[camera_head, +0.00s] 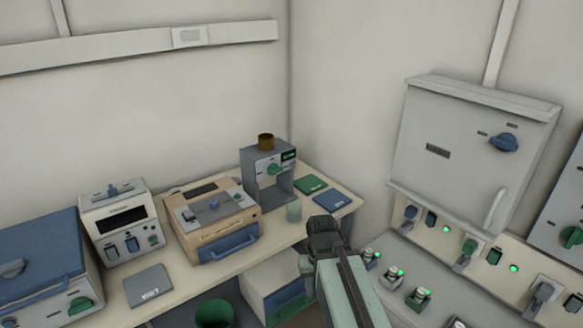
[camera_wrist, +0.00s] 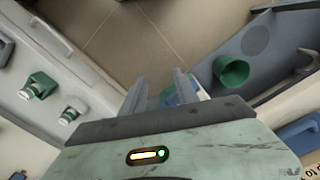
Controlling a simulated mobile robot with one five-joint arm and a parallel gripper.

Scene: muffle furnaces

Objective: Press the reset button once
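No button with a readable "reset" label shows. Similar buttons show at the left of the wrist view, including this one (camera_wrist: 40,85). My gripper (camera_wrist: 160,76) is open, its two grey fingers apart with nothing gripped between them. In the head view my gripper (camera_head: 325,228) is over the front edge of the bench, left of the button panel and apart from it.
On the bench (camera_head: 150,295) stand a beige device (camera_head: 212,222), a white device (camera_head: 122,222), a blue-lidded box (camera_head: 45,255) and a grey machine (camera_head: 268,175). A green bin (camera_head: 214,314) is below. A wall cabinet (camera_head: 465,150) hangs above switches with green lights.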

